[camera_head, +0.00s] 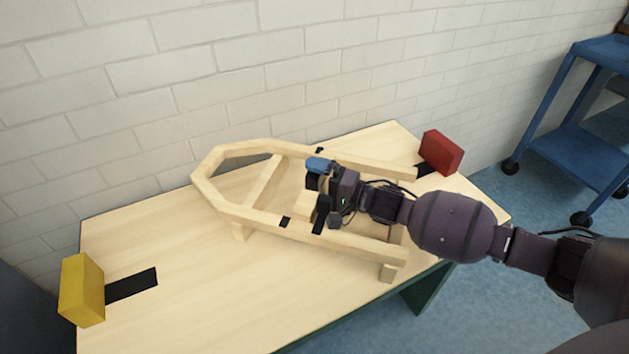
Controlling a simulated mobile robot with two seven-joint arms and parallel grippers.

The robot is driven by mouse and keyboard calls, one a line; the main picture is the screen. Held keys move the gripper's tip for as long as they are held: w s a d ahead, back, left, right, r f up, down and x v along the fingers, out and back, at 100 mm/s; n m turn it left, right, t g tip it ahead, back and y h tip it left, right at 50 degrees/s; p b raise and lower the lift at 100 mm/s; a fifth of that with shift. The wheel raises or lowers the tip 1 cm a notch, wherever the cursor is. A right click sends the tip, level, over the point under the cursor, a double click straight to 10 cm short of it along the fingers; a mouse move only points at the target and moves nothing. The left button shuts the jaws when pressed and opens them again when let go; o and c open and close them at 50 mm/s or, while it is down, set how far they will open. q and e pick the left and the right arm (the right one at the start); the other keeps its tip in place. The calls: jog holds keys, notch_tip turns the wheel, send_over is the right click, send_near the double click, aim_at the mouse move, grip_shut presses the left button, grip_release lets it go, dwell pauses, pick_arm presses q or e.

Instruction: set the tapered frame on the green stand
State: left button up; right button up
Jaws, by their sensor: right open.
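The tapered frame (252,214), of pale wood with a narrowed end at the left and short legs, lies on the wooden tabletop. Black marks show on its side rails. My right gripper (318,192) is over the middle of the frame, between its two long rails, with its jaws open. A pale wooden piece (304,206) is right beside the fingers; whether they touch it I cannot tell. My right arm hides part of the frame's wide end. A dark green support (428,291) shows under the table; no separate green stand is visible. My left gripper is not in view.
A yellow block (82,290) with a black strip (131,286) is at the table's left end. A red block (442,153) is at the far right corner. The tabletop (215,305) is clear at front left. A white brick wall stands behind; a blue cart (580,150) is at right.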

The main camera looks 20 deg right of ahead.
jog(key=v, duration=0.2)
jog(key=p+v, duration=0.1)
jog(key=v, duration=0.3)
jog(key=shift+r+p, duration=0.25)
jog(key=shift+p, duration=0.1)
jog(key=shift+s+d+f, duration=0.15)
jog(key=shift+s+d, duration=0.15)
jog(key=shift+s, duration=0.1)
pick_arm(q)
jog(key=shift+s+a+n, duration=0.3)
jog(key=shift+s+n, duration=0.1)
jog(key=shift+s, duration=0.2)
pick_arm(e)
jog(key=shift+f, duration=0.1)
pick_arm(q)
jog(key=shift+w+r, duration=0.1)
